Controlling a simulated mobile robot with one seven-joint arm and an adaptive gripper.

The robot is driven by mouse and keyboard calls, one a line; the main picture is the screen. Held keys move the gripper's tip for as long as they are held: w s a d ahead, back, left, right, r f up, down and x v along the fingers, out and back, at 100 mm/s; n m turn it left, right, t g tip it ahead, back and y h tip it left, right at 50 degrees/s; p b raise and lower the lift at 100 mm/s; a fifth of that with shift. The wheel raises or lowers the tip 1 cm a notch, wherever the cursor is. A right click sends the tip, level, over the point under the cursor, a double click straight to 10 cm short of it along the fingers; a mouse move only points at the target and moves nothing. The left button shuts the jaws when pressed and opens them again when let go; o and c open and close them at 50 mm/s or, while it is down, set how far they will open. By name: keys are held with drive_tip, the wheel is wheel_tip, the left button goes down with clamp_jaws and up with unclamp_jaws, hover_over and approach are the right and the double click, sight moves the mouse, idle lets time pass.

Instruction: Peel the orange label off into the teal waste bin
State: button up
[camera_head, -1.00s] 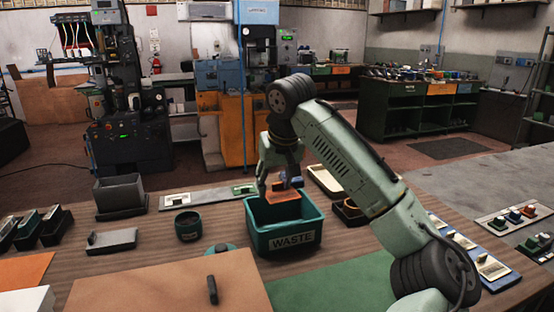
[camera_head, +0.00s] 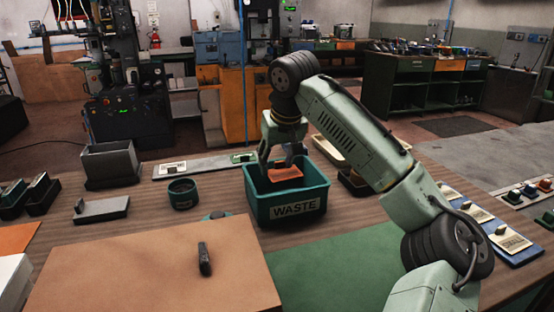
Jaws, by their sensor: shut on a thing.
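The teal waste bin (camera_head: 296,209), with a "WASTE" plate on its front, stands on the wooden bench near the middle of the view. My gripper (camera_head: 283,170) points down over the bin's opening. It is shut on the orange label (camera_head: 287,184), a flat orange piece. The label shows at about the level of the bin's rim, inside its outline. I cannot tell whether it touches the bin. The fingertips are partly hidden by the label and shadow.
A small round dark green pot (camera_head: 183,194) stands left of the bin. A brown board (camera_head: 150,262) with a dark handle and a green mat (camera_head: 345,262) lie in front. A grey box (camera_head: 110,163) and a pale-lined tray (camera_head: 328,150) stand farther back.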

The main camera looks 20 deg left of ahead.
sight(277, 172)
drive_tip(key=shift+f+b, duration=1.55)
drive_tip(key=shift+f, duration=0.55)
drive_tip(key=o, duration=0.8)
drive_tip(key=shift+o, duration=0.2)
drive_tip(key=o, duration=0.4)
drive_tip(key=shift+o, duration=0.2)
drive_tip(key=shift+r, duration=0.1)
wheel_tip(277, 172, up, 7)
drive_tip(key=p, duration=0.7)
drive_tip(key=shift+d, duration=0.1)
